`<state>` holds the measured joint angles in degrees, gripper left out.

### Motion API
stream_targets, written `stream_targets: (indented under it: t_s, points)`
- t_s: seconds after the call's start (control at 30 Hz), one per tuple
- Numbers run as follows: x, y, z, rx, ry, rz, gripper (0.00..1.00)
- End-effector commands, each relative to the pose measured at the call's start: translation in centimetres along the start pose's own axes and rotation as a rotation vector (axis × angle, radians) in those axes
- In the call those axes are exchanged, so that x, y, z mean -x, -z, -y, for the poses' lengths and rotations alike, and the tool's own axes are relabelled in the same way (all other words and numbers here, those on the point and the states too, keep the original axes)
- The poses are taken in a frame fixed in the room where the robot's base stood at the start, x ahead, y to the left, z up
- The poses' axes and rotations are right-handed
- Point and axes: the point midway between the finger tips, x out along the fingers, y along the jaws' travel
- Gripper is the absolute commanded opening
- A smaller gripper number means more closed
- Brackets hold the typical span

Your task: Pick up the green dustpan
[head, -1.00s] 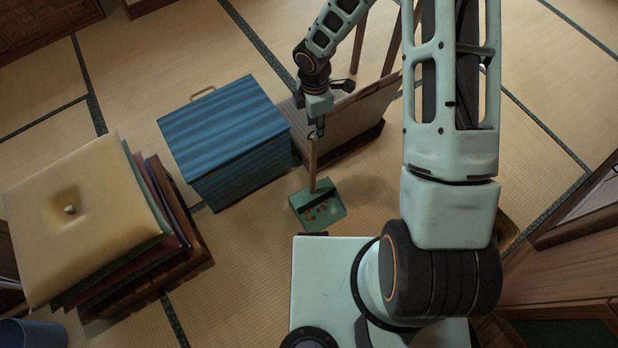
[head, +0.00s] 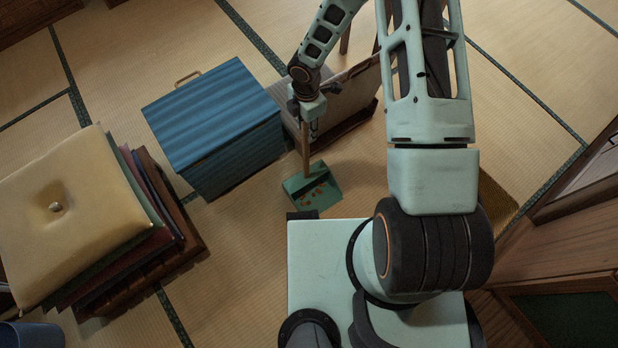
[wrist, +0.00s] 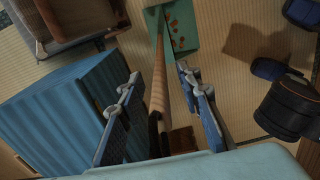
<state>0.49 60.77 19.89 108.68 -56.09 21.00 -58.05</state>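The green dustpan (head: 312,188) rests on the tatami just in front of my base, with small reddish bits in its pan. Its long wooden handle stands up towards my gripper (head: 309,130). In the wrist view, the green pan (wrist: 178,34) is at the top centre and the handle runs down between my two fingers. My gripper (wrist: 158,82) is open, with a finger on each side of the handle and visible gaps to it. The handle's upper end is partly hidden low between the fingers.
A blue ribbed box (head: 213,115) stands left of the dustpan. A wooden piece with a pale panel (head: 352,97) stands close behind my gripper. A stack of cushions (head: 85,200) is at the left. Wooden furniture (head: 560,245) is at the right.

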Motion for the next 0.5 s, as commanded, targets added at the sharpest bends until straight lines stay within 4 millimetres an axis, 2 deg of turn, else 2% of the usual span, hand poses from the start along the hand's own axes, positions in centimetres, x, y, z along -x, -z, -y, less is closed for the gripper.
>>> stream_targets:
  t_s: [0.03,0.1,0.3,0.5]
  points:
    - [-0.98,0.12,-0.03,0.001,0.0,-0.001,0.32]
    - [-1.32,0.09,-0.07,-0.001,0.0,0.0,0.32]
    - [-1.23,0.07,-0.06,-0.001,-0.001,0.0,0.32]
    - [-1.22,0.07,-0.06,0.0,-0.001,0.0,0.1]
